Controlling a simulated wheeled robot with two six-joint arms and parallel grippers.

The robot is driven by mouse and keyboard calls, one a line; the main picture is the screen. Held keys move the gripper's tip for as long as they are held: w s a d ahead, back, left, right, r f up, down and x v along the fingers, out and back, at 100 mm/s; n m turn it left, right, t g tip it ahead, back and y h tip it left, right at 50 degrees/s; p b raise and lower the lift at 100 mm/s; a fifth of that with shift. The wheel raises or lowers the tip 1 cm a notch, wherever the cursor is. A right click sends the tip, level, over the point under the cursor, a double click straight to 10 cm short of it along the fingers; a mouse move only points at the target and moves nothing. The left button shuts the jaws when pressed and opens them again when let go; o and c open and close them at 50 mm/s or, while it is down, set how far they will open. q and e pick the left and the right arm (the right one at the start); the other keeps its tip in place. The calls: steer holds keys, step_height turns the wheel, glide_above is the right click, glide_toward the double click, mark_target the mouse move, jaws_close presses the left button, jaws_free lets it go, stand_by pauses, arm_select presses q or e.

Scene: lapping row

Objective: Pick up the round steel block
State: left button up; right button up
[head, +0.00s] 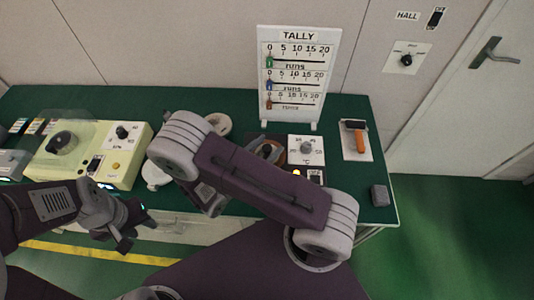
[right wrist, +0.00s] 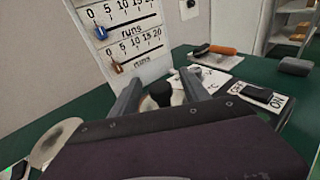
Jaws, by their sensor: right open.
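In the right wrist view, a black knob (right wrist: 162,95) on a pale round body stands between the two fingers of my right gripper (right wrist: 160,98). It may be the round steel block, but I cannot tell for sure; its lower part is hidden by my gripper. The fingers are apart and I see no grip on it. In the head view my right arm hides most of that spot on the green table (head: 350,103). My left gripper (head: 134,232) is at the table's front left, its fingers apart and empty.
A tally board (head: 297,112) stands at the back. A dial card (head: 317,141), an orange-handled tool (head: 360,138) and a grey rectangular block (head: 379,195) lie to the right. A pale round dish (head: 218,123) is behind my right arm.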

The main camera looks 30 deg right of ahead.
steer(key=x, duration=0.3)
steer(key=shift+f, duration=0.1)
steer(key=shift+a, duration=0.15)
steer(key=shift+c, duration=0.6)
jaws_close()
steer(key=shift+s, duration=0.1)
stand_by(0.4)
